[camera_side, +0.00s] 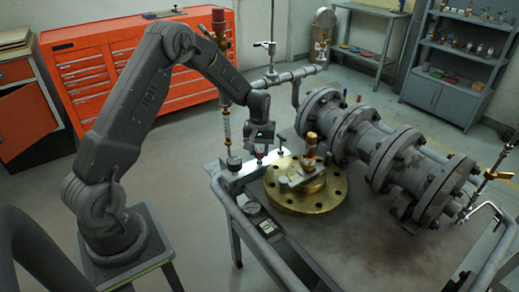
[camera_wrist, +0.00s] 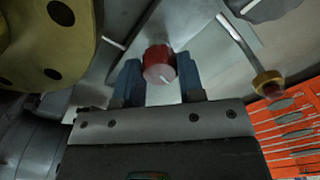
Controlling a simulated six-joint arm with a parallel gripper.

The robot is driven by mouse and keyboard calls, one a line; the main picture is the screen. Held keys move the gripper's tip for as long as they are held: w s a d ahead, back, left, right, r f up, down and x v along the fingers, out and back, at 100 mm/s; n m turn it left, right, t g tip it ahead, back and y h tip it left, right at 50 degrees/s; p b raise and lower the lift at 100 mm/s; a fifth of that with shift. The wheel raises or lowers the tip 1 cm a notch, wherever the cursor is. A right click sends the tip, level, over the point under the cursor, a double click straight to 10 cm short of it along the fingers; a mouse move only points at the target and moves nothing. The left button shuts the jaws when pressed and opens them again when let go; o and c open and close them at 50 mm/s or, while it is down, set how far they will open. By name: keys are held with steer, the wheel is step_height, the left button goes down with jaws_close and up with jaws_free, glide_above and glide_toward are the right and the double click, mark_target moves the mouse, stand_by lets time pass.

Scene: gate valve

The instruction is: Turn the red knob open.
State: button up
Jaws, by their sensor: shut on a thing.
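The red knob (camera_wrist: 160,65) sits between the two blue-grey fingers of my gripper (camera_wrist: 160,82) in the wrist view. It has a pale line on its face. My gripper is shut on the knob. In the side view my gripper (camera_side: 261,150) points down at the left end of the table, and only a bit of the red knob (camera_side: 260,154) shows under it. The knob's base is mostly hidden by the gripper.
A brass flange (camera_side: 330,198) stands just right of my gripper; it also fills the upper left of the wrist view (camera_wrist: 50,45). Large flanged pipework (camera_side: 375,150) lies further right. A vertical pipe (camera_side: 226,125) rises close on the left. An orange tool cabinet (camera_side: 85,75) stands behind.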

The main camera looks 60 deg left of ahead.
mark_target(259, 150)
steer(key=shift+n, duration=1.4)
steer(key=o, duration=0.9)
step_height(259, 150, up, 14)
steer(key=shift+f, duration=0.1)
